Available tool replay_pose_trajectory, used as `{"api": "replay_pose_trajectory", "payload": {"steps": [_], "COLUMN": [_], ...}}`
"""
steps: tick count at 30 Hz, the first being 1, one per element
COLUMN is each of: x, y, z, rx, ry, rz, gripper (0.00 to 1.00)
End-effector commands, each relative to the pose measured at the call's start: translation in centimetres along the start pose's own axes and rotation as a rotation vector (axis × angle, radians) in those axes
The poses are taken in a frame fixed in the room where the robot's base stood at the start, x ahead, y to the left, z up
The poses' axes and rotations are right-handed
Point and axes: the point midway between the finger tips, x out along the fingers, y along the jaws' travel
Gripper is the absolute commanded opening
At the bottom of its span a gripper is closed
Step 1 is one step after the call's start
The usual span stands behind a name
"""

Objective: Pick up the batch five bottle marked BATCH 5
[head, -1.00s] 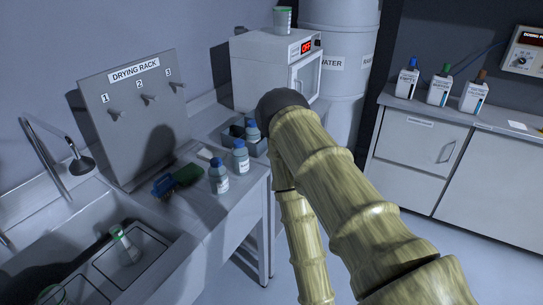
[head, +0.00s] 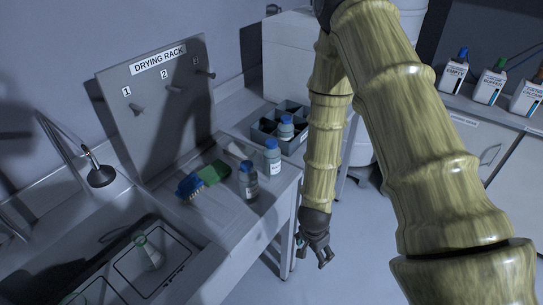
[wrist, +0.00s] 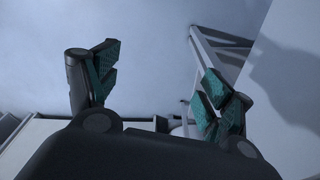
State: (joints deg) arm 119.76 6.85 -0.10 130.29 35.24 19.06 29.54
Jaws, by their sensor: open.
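Three small bottles with blue caps and white labels stand at the right end of the sink counter: a front bottle (head: 248,182), a middle bottle (head: 272,158) and a rear bottle (head: 286,130) inside a divided grey crate (head: 265,140). The label print is too small to read, so I cannot tell which is BATCH 5. My gripper (head: 313,252) hangs pointing down, just right of the counter's edge and apart from the bottles. In the wrist view my gripper (wrist: 160,90) has its teal-padded fingers spread, with nothing between them.
A green-and-blue brush (head: 204,179) lies left of the front bottle. The drying rack (head: 160,100) stands behind it, and the sink (head: 190,252) with a flask (head: 148,252) is at lower left. Floor right of the counter is clear.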

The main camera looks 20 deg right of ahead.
Motion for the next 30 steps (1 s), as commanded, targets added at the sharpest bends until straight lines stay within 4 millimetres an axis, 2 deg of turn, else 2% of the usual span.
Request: {"api": "replay_pose_trajectory", "payload": {"steps": [1,5,12,15,18,21,24,26,30], "x": [-1.9,-6.3,-16.4,-20.6,-24.1,-26.4,-27.5,-27.6,-26.3], "y": [-2.3,-7.2,-16.7,-20.0,-22.6,-24.1,-24.9,-25.2,-25.7], "z": [-1.2,-3.2,-6.4,-7.4,-8.3,-8.8,-9.1,-9.1,-8.8], "rx": [0.116,0.437,1.002,1.187,1.321,1.406,1.449,1.460,1.463], "ry": [-0.006,-0.054,-0.244,-0.345,-0.433,-0.496,-0.531,-0.540,-0.541], "rz": [-0.022,-0.067,-0.172,-0.207,-0.232,-0.245,-0.251,-0.252,-0.250], "gripper": [0.81,0.81,0.81,0.81,0.81,0.81,0.81,0.81,0.81]}}
